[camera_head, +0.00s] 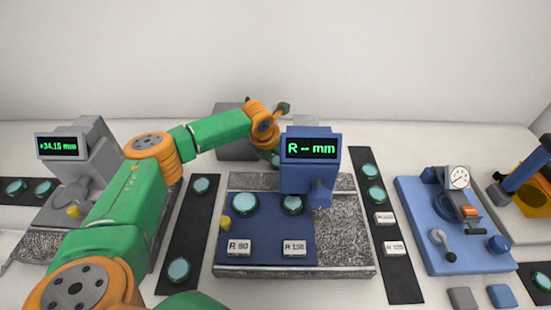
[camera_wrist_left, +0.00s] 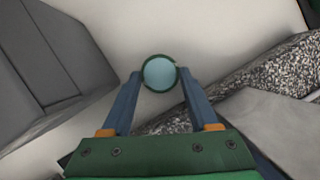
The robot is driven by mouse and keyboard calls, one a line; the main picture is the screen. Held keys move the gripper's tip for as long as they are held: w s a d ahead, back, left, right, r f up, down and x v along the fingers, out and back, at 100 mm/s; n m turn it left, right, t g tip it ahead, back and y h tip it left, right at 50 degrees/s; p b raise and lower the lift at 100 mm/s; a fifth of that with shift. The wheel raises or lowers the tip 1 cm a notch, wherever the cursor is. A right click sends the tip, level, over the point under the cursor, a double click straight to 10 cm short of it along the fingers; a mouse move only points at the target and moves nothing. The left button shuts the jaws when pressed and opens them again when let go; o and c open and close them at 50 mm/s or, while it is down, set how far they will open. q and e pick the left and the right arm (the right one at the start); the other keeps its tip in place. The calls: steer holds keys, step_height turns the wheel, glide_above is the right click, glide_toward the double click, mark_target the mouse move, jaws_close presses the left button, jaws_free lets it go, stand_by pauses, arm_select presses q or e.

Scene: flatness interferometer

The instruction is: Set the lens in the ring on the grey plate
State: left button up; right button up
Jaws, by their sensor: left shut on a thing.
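My left gripper (camera_wrist_left: 158,82) is shut on a lens (camera_wrist_left: 160,72), a round pale-blue disc with a dark green rim. The lens sits between the two blue fingertips, above a pale surface in the left wrist view. In the head view my left arm reaches over to the back, and the gripper's end is mostly hidden behind the blue instrument with the "R -- mm" display (camera_head: 311,149). My right gripper is not in view.
The blue instrument stands on a speckled slab (camera_head: 345,235) with lenses on its blue base. Dark strips (camera_head: 190,235) on either side hold more lenses. A grey block (camera_head: 232,148) stands at the back. A grey instrument (camera_head: 85,160) is left, a blue dial-gauge stand (camera_head: 430,240) right.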

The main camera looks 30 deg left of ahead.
arm_select(q)
steer(key=shift+f, duration=0.6)
steer(key=shift+s, duration=0.1)
steer(key=o, duration=1.4)
